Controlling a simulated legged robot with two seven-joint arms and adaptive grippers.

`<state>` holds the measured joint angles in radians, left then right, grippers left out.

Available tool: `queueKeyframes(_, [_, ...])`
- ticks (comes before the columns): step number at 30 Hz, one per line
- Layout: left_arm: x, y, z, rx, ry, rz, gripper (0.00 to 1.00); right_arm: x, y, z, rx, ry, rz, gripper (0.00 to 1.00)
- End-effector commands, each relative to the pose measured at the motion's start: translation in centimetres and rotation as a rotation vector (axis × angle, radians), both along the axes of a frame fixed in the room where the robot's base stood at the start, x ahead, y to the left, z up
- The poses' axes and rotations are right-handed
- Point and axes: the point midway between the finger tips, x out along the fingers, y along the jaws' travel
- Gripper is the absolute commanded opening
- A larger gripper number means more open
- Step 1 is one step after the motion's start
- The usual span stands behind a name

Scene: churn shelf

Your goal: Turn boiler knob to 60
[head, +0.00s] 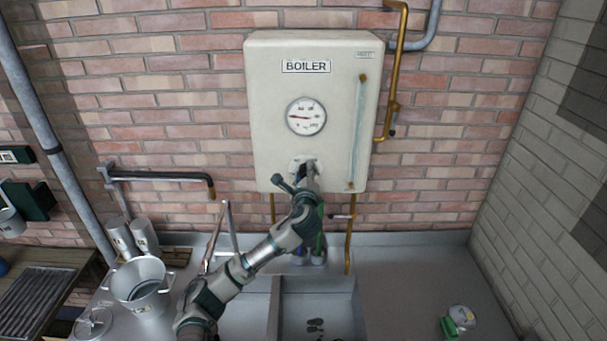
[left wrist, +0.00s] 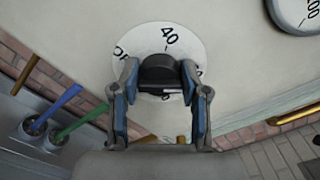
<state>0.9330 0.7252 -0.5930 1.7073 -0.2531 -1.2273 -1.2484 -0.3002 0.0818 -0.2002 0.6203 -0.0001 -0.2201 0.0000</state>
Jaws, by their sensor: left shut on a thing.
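The boiler (head: 270,80) is a cream box on the brick wall, labelled BOILER. Its knob is a small dark grip (left wrist: 158,68) on a round white dial (left wrist: 140,40) near the box's lower edge. In the left wrist view the dial shows "40" just above the knob; other marks are partly covered. My left gripper (head: 304,172) reaches up to the dial, and in the left wrist view its two blue-padded fingers (left wrist: 158,90) are closed on the knob from both sides. My right gripper is not in view.
A round gauge (head: 306,117) sits above the knob, with its needle pointing left. Copper pipes (head: 387,110) run beside the boiler. Below are a grey counter (head: 420,290), a sink, a metal pot (head: 145,303) and a black tap (head: 165,175). Brushes (left wrist: 70,95) stand in cups.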

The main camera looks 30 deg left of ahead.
Motion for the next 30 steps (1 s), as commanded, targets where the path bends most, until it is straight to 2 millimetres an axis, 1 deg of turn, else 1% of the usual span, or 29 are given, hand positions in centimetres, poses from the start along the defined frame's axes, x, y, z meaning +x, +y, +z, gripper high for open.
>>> queueKeyframes(1, [0.1,-0.2,-0.7,0.002,0.016,-0.003,0.1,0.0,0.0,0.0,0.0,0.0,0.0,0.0])
queueKeyframes(13, [0.1,-0.3,-1.0,0.005,0.024,-0.005,0.1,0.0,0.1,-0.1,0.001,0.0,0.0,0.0])
queueKeyframes(14, [0.1,-0.3,-1.0,0.005,0.025,-0.004,0.47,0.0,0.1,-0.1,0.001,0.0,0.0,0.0])
queueKeyframes(15, [0.1,-0.3,-1.0,0.005,0.025,-0.004,0.57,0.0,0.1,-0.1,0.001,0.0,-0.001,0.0])
queueKeyframes(16, [0.1,-0.2,-1.0,0.005,0.023,-0.004,0.65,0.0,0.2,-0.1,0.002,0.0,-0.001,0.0])
queueKeyframes(17, [0.1,-0.2,-0.9,0.005,0.023,-0.003,0.7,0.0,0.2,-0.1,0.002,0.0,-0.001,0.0])
queueKeyframes(26, [-0.2,-0.1,-0.4,0.005,0.013,-0.002,0.7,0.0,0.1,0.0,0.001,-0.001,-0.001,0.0])
queueKeyframes(30, [-1.2,-0.8,-0.4,0.006,0.012,-0.003,0.7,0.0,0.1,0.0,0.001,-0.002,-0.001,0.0])
